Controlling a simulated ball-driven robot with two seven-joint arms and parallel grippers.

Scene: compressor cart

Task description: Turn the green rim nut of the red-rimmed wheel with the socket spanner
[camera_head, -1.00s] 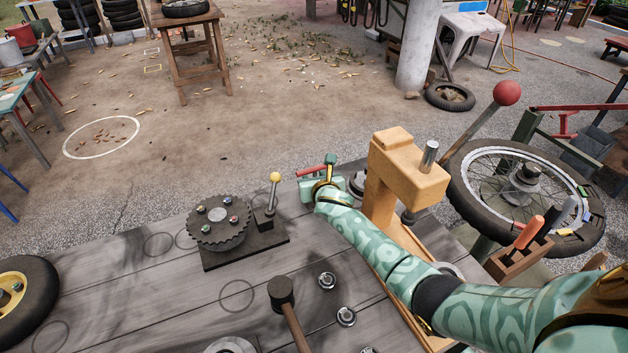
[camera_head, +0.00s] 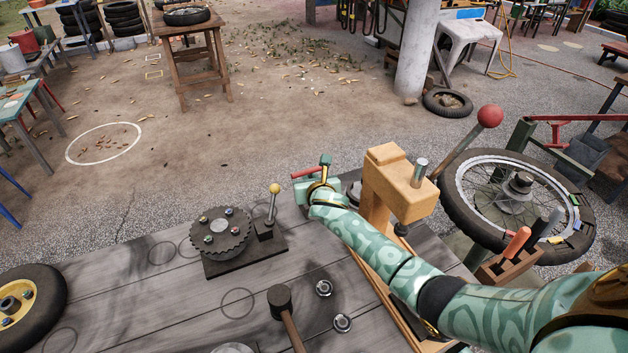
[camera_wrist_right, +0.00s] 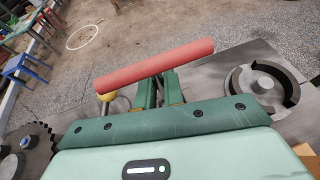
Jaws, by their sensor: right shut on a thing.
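My right gripper (camera_head: 309,182) is shut on a red bar, which looks like the handle of the socket spanner (camera_head: 304,173). It is held above the far edge of the bench. In the right wrist view the red handle (camera_wrist_right: 155,66) lies across both green fingers (camera_wrist_right: 158,92); no socket end can be made out. A wheel with a yellow rim (camera_head: 34,296) and coloured nuts lies at the bench's left. No red-rimmed wheel and no green rim nut on one can be seen. My left gripper is not in view.
A toothed disc (camera_head: 219,232) with coloured nuts and a yellow-knobbed lever (camera_head: 272,205) stand left of my gripper. A wooden press (camera_head: 398,185) stands right of it, close by my forearm. A mallet (camera_head: 281,300) and bolts (camera_head: 324,288) lie in front. A spoked wheel (camera_head: 515,200) is at right.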

